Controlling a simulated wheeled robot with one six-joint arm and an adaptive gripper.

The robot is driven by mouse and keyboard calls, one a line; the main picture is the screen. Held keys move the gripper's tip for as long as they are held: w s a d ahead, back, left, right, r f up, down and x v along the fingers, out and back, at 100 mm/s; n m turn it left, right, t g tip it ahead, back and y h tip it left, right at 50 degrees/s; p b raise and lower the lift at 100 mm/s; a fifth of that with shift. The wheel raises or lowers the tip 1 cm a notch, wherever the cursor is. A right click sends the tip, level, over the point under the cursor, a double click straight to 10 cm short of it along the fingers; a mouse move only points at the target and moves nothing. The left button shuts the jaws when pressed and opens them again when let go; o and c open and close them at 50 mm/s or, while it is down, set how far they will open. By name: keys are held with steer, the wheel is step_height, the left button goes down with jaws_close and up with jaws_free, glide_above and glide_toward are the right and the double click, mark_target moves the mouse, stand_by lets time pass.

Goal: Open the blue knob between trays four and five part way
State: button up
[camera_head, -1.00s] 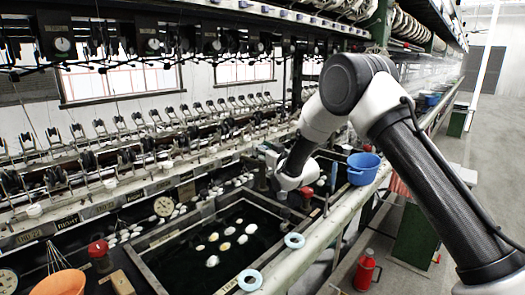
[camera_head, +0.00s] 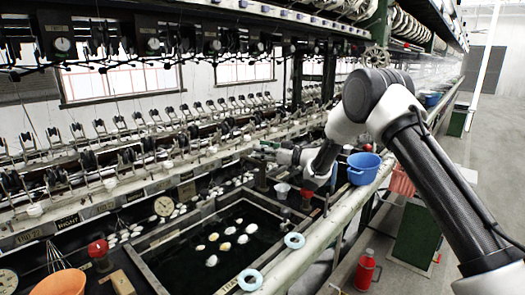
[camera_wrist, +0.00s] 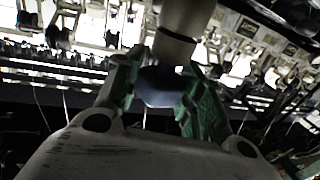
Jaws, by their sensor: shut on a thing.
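The blue knob (camera_wrist: 160,88) is dark blue and faceted, below a pale beige cylinder (camera_wrist: 182,30) in the wrist view. The green fingers of my gripper (camera_wrist: 163,76) stand on both sides of it, shut on it. In the head view my gripper (camera_head: 272,150) reaches left over the far side of the basins, near the row of reeling fittings. I cannot make out the knob there. The near tray (camera_head: 150,272) is a dark basin holding several pale cocoons. Its label is cut off, and I cannot read tray numbers.
A blue tub (camera_head: 363,168) stands on the front rail, right of my gripper. Red knobs (camera_head: 98,249) stand at the basin edges. Pale blue rings (camera_head: 249,280) lie on the rail. An orange bowl (camera_head: 62,283) is at lower left. The aisle at right has open floor.

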steer(key=shift+n+g+y, duration=0.7)
steer(key=shift+n+g, duration=0.5)
steer(key=shift+g, duration=0.9)
steer(key=o, duration=1)
steer(key=v, duration=1.2)
steer(key=shift+f, duration=0.1)
